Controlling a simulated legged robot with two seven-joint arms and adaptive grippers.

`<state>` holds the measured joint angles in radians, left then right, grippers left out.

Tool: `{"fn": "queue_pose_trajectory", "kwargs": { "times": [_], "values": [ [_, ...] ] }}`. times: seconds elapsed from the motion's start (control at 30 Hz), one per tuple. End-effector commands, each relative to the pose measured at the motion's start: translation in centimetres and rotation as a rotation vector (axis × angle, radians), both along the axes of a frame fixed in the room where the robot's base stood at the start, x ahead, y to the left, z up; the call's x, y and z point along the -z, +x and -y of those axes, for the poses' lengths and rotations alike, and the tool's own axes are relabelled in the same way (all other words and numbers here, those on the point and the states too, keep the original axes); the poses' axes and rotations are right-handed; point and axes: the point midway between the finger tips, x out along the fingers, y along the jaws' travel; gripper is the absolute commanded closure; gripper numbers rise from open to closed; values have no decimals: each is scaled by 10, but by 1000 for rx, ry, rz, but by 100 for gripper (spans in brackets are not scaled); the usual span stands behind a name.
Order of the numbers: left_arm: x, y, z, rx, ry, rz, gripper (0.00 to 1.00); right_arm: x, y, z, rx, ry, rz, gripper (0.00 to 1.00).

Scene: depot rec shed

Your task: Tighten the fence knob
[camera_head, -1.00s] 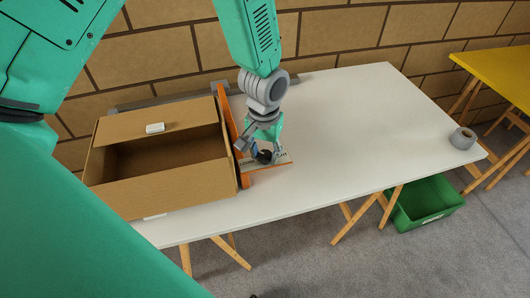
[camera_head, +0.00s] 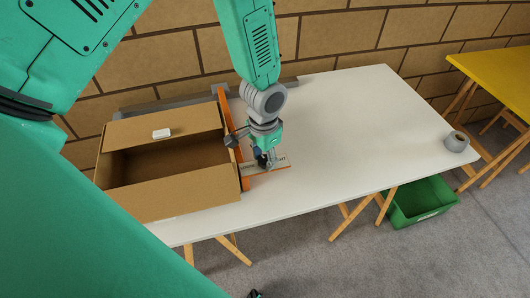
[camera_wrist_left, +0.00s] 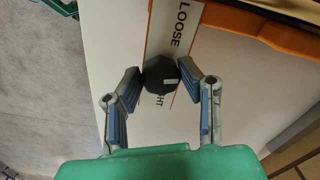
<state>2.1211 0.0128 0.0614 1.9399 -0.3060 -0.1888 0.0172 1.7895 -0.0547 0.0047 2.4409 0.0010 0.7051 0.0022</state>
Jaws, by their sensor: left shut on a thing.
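The fence knob (camera_wrist_left: 160,74) is a dark, many-sided knob on a white label plate (camera_wrist_left: 180,28) in the left wrist view. The word LOOSE shows on one side of it, and the letters HT on the other. My left gripper (camera_wrist_left: 159,82) has its two blue-padded fingers shut on the knob from both sides. In the head view my left gripper (camera_head: 264,160) reaches down to the plate (camera_head: 281,163) and mostly hides the knob. The orange fence (camera_head: 229,130) runs across the white table beside it. My right gripper is not in view.
An open cardboard box (camera_head: 172,202) stands left of the fence, with a small white item (camera_head: 161,133) on its flap. The white table (camera_head: 345,125) is clear to the right, except for a grey tape roll (camera_head: 456,142). A green crate (camera_head: 421,204) sits below.

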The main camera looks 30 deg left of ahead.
Motion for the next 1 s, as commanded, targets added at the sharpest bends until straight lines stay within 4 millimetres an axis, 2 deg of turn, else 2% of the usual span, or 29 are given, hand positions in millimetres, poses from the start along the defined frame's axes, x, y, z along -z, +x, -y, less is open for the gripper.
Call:
{"fn": "queue_pose_trajectory", "kwargs": {
  "times": [0.4, 1.0],
  "values": [
    [-1, 0, -1, 394, 3, -1, 96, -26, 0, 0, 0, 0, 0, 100],
    [0, -2, 0, 896, 2, -3, 96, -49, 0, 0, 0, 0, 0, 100]
  ]
}}
